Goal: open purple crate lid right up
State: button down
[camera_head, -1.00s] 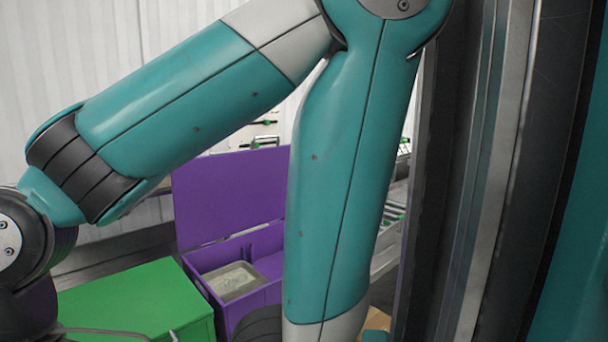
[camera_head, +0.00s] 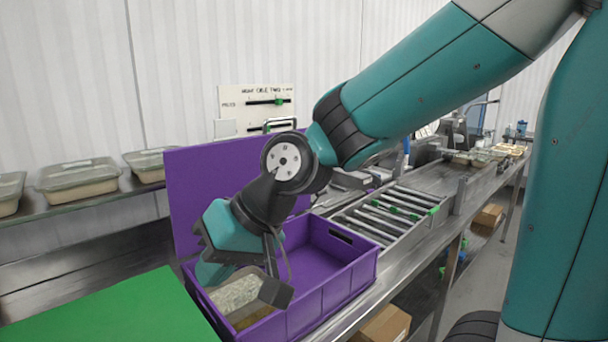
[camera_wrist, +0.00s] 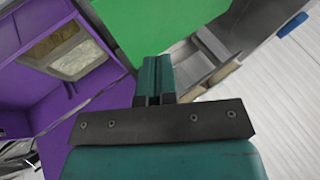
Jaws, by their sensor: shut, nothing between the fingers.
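The purple crate (camera_head: 335,277) is open on top, and a tray with pale rice-like contents (camera_head: 237,292) lies in its left part. Its purple lid (camera_head: 190,185) stands upright along the back edge. The crate's inside (camera_wrist: 27,85) and the tray (camera_wrist: 65,48) also show at the upper left of the wrist view. My gripper (camera_wrist: 153,78) is shut and empty, with its teal fingers together. In the head view my wrist hangs over the crate's left part, in front of the lid. The fingertips are hard to make out there, and my arm hides part of the lid.
A green lid or box top (camera_head: 115,312) lies left of the crate. A steel shelf with several filled trays (camera_head: 80,180) runs behind it at the left. A roller conveyor (camera_head: 390,215) lies to the right, and a cardboard box (camera_head: 385,325) sits low at the front.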

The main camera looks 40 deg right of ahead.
jog(key=w+d+m+t+b, duration=0.1)
jog(key=w+d+m+t, duration=0.5)
jog(key=w+d+m, duration=0.45)
jog(key=m+t+h, duration=0.6)
jog(key=m, duration=0.1)
send_near(255, 163)
jog(key=shift+w+a+f+p, duration=0.1)
jog(key=shift+w+f+p, duration=0.15)
jog(key=shift+w+p, duration=1.1)
jog(key=shift+w+f+p, duration=0.2)
jog(key=shift+w, duration=2.15)
jog(key=shift+w+f+p, duration=0.25)
jog(key=shift+w+p, duration=0.55)
jog(key=shift+w, duration=1.05)
jog(key=shift+w+f+p, duration=0.2)
jog(key=shift+w+p, duration=0.2)
jog(key=shift+w, duration=1.35)
jog(key=shift+s, duration=0.1)
jog(key=shift+s+f+b, duration=0.15)
jog(key=shift+s+b, duration=0.2)
jog(key=s+b, duration=0.4)
jog(key=s, duration=0.5)
